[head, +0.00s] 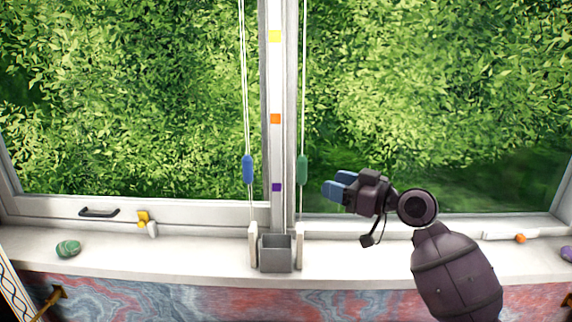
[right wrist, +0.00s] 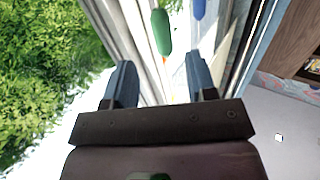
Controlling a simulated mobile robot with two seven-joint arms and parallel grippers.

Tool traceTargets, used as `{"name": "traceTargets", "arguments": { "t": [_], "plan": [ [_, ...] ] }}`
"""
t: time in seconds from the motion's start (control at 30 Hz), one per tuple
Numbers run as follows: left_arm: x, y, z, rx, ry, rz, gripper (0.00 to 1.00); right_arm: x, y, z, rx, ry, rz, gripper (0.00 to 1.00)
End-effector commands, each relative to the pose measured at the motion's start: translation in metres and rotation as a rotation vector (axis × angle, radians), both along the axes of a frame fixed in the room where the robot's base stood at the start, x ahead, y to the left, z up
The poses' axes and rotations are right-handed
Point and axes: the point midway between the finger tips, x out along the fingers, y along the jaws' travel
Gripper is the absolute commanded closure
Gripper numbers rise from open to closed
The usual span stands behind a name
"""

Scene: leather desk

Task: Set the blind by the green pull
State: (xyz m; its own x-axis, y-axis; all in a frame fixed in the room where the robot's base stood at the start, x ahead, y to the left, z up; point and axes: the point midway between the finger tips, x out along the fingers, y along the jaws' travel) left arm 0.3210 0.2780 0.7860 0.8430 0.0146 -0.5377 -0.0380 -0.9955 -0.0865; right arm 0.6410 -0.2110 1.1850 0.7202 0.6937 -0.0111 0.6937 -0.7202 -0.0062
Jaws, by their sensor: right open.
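The green pull (head: 302,170) hangs on a pale cord in front of the right side of the middle window post. A blue pull (head: 248,169) hangs on its own cords to its left. My right gripper (head: 338,187) is open and empty, to the right of the green pull, with its blue fingers pointing left toward it. In the right wrist view the green pull (right wrist: 162,32) shows beyond and between the two fingertips (right wrist: 157,75), with the blue pull (right wrist: 199,8) behind it. The blind itself does not show. My left gripper is not in view.
Yellow, orange and purple (head: 276,187) squares mark the middle post. A grey open box (head: 276,254) stands on the sill below it, between two pale upright pieces. A green stone (head: 68,248) lies on the sill at left. The window has a black handle (head: 98,212).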

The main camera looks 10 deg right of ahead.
Motion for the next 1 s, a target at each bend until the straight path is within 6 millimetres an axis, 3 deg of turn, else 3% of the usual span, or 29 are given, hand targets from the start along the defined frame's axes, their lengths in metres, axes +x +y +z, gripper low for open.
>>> {"name": "traceTargets", "arguments": {
  "t": [0.13,0.7,1.0],
  "plan": [
    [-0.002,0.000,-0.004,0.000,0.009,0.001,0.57,0.003,0.004,0.010,0.003,-0.013,0.017,0.48],
    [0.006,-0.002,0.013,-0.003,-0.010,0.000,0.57,0.063,0.063,0.010,0.005,-0.011,0.016,0.48],
    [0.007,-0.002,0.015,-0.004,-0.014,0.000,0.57,0.077,0.077,0.009,0.004,-0.011,0.016,0.48]
  ]
}}
